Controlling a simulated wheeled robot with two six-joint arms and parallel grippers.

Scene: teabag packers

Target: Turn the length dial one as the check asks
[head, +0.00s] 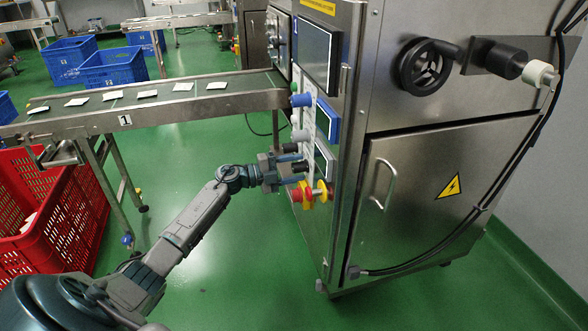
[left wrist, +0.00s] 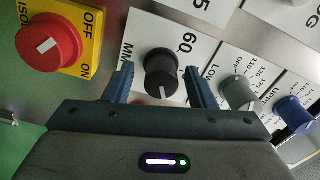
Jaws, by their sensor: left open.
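The length dial appears to be the black knob (left wrist: 161,72) in the left wrist view, on a white plate marked "MM" and "60". Its white pointer line faces the bottom of that picture. My left gripper (left wrist: 158,86) is open, with one finger on each side of the black knob. I cannot tell whether the fingers touch it. In the head view my left gripper (head: 291,169) reaches the side panel of the steel machine, level with the black knob (head: 300,166). My right gripper is not in view.
A red switch on yellow (left wrist: 50,42) is left of the black knob; a grey knob (left wrist: 238,92) and a blue knob (left wrist: 294,113) are right of it. A conveyor (head: 150,102) carrying several teabags and a red crate (head: 62,235) stand left of the machine.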

